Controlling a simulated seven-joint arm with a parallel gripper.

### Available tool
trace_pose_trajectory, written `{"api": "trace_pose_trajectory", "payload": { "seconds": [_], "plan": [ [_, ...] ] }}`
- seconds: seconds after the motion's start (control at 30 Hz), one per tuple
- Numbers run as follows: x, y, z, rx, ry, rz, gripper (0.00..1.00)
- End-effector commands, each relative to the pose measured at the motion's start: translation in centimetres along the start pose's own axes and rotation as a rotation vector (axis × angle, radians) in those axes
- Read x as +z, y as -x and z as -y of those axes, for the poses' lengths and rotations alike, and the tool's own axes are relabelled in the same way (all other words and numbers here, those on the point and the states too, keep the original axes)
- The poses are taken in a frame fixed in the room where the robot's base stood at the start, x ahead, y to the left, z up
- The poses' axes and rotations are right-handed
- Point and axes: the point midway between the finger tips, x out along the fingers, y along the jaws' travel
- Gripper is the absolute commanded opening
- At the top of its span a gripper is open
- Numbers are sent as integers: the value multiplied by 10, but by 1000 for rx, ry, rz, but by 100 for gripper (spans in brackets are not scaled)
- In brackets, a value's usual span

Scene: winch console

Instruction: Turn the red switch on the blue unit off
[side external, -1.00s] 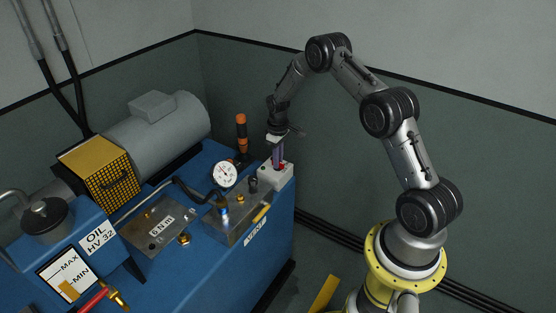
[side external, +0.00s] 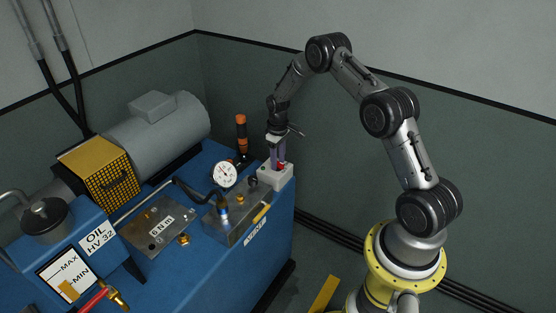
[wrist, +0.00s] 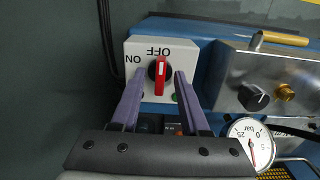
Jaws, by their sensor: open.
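The red switch (wrist: 160,75) sits on a black round base on a pale box (wrist: 133,50) on the blue unit (wrist: 208,35). The box has "OFF" at its top and "ON" at its left in the wrist view. The red handle stands upright there, with a white line at its upper end, toward "OFF". My gripper (wrist: 159,80) is open, one purple finger on each side of the handle, with a visible gap on both sides. In the side view my gripper (side external: 277,158) points down over the box (side external: 276,178), and the red switch (side external: 282,165) is partly hidden.
A pressure gauge (side external: 224,174) and an orange-topped handle (side external: 241,130) stand close to the box. A metal block (wrist: 268,78) with a black knob (wrist: 253,97) is on its right in the wrist view. A wall is behind; open space lies above the unit.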

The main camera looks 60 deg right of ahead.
Motion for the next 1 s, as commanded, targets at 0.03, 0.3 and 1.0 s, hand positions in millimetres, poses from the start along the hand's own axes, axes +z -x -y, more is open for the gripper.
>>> {"api": "trace_pose_trajectory", "payload": {
  "seconds": [0.03, 0.3, 1.0],
  "plan": [
    [0, 2, 0, 1, 0, -1, 45],
    [-1, 44, 0, 2, 0, -5, 45],
    [0, 138, 0, 0, 0, 0, 45]
  ]
}}
